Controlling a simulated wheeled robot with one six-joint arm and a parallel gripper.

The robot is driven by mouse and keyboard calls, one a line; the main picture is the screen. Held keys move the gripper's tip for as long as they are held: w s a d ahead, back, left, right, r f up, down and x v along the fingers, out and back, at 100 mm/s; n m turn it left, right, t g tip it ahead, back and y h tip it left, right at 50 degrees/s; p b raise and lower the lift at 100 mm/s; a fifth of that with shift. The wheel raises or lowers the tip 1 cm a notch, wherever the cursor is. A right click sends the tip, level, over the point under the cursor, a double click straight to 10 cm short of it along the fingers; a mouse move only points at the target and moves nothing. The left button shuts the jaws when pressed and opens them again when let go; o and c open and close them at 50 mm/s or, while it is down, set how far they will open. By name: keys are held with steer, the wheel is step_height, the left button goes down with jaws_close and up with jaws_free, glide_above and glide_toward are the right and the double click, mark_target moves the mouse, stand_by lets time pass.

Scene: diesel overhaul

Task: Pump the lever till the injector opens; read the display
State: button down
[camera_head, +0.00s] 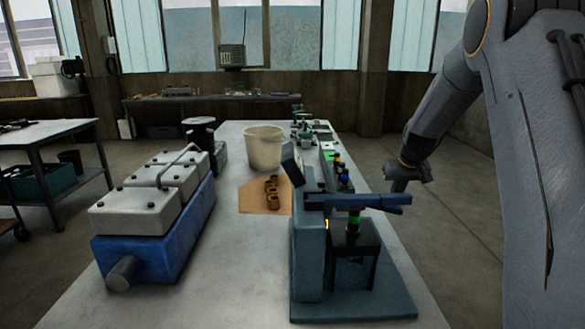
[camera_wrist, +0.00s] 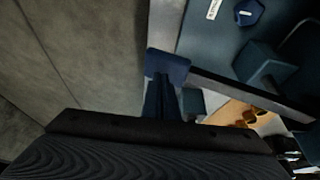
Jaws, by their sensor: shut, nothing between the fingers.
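The tester (camera_head: 308,255) stands on the near right part of the bench, with its blue lever (camera_head: 365,200) reaching right, about level. A small dark tilted panel (camera_head: 291,168), which looks like the display, sits at the tester's upper left; no reading is legible. A green-ringed part (camera_head: 353,222), possibly the injector, is partly hidden under the lever. My gripper (camera_head: 398,186) is shut and empty, close above the lever's right end. In the wrist view my shut fingers (camera_wrist: 162,92) overlap the lever's blue end (camera_wrist: 168,66); I cannot tell whether they touch.
A blue engine block with grey covers (camera_head: 150,235) stands on the left of the bench (camera_head: 235,290).

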step_height(320, 180, up, 8)
steer(key=p, duration=0.3)
steer(key=shift+d+f+p, duration=0.2)
steer(key=shift+d+p, duration=0.1)
steer(key=shift+d, duration=0.15)
steer(key=shift+a+f+b, duration=0.15)
steer(key=shift+f+b, duration=0.8)
steer(key=shift+f, duration=1.1)
steer(key=shift+a+f+b, duration=0.15)
steer(key=shift+f+b, duration=0.8)
steer(key=shift+f, duration=1.05)
step_height(320, 180, up, 8)
steer(key=p, duration=0.4)
steer(key=shift+r, duration=0.1)
step_height(320, 180, up, 4)
steer(key=shift+f+p, duration=0.1)
steer(key=shift+p, duration=0.8)
